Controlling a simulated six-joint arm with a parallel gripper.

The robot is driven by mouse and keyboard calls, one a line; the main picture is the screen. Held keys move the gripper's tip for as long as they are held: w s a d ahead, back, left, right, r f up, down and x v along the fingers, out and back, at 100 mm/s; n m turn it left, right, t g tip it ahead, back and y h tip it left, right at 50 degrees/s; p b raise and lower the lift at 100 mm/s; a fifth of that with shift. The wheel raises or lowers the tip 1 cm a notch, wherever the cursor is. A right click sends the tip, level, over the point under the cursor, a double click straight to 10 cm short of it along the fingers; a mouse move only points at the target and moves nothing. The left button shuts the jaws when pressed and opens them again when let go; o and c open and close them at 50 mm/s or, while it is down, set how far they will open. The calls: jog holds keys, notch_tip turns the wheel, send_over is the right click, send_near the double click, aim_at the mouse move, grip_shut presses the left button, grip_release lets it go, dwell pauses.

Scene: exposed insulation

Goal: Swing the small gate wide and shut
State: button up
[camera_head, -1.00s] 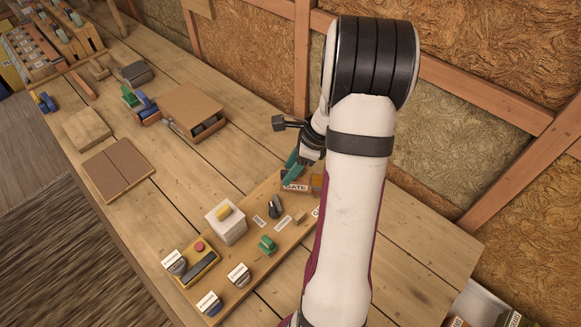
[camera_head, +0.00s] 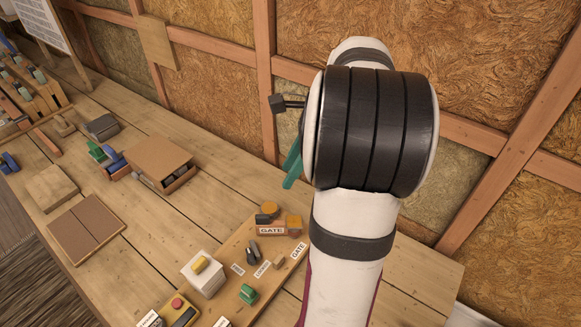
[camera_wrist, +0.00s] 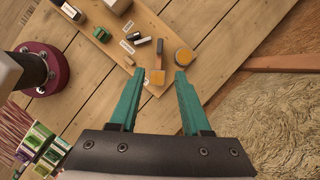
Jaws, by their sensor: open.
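The small gate (camera_head: 272,230) is a low brown and orange piece with a white GATE label, at the far end of a wooden board. Round yellow-orange parts stand at its back and right end. In the wrist view, a thin bar and an orange block (camera_wrist: 157,77) lie between my fingertips in the picture, with a round orange disc (camera_wrist: 185,57) beside them. I cannot tell how far the gate is swung. My gripper (camera_wrist: 159,72) is open and empty, with teal fingers pointing toward the board. In the head view my gripper (camera_head: 291,167) is raised above and behind the gate, partly hidden by my arm.
The board (camera_head: 222,270) also holds a white block with a yellow top (camera_head: 203,272), a dark knob (camera_head: 252,250), a green handle (camera_head: 248,293) and a red button (camera_head: 177,303). A brown box (camera_head: 160,165) stands at left. The insulated wall (camera_head: 345,20) is close behind.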

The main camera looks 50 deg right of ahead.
aim_at(263, 216)
jog(key=x, duration=1.6)
jog(key=shift+a, duration=0.1)
grip_shut()
jog(key=shift+r, duration=0.1)
dwell(0.7)
